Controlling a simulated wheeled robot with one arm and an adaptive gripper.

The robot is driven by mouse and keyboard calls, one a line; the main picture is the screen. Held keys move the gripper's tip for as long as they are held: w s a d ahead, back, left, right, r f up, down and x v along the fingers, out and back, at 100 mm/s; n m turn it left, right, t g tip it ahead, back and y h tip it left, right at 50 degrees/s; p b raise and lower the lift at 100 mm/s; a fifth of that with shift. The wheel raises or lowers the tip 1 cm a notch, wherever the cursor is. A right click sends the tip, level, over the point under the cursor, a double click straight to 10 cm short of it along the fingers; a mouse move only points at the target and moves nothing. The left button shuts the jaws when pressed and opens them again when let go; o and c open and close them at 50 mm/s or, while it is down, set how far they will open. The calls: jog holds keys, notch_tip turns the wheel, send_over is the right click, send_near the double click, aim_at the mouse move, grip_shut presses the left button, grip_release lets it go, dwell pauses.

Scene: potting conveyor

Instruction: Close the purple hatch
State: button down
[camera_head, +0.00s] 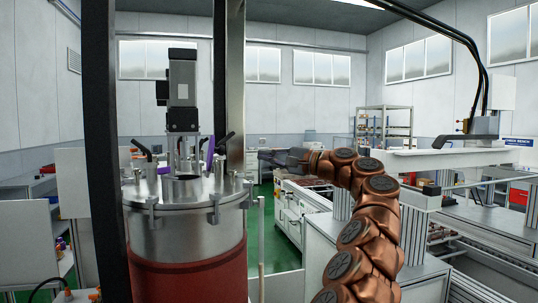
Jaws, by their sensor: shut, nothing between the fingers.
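The purple hatch (210,153) shows as a narrow purple flap standing upright on the metal lid (185,190) of a steel vessel, so it looks raised. A small purple patch also shows on the left part of the lid. The posts and fittings on the lid hide part of the hatch's surroundings. My gripper (264,156) is dark, shut and empty. It is to the right of the hatch and vessel, at about the height of the hatch, and appears apart from it.
The vessel (185,235) has a red lower part. A motor (182,90) rises from its lid, and dark upright posts (98,150) stand close by. A white bench (450,158) is at the right, with a shelf rack (385,125) behind. Green floor (285,235) shows between.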

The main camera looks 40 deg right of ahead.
jog(key=w+a+r, duration=0.1)
jog(key=w+a, duration=0.5)
jog(key=w, duration=0.1)
jog(key=shift+a+p, duration=0.15)
jog(key=shift+p, duration=0.2)
jog(key=shift+r, duration=0.1)
dwell(0.5)
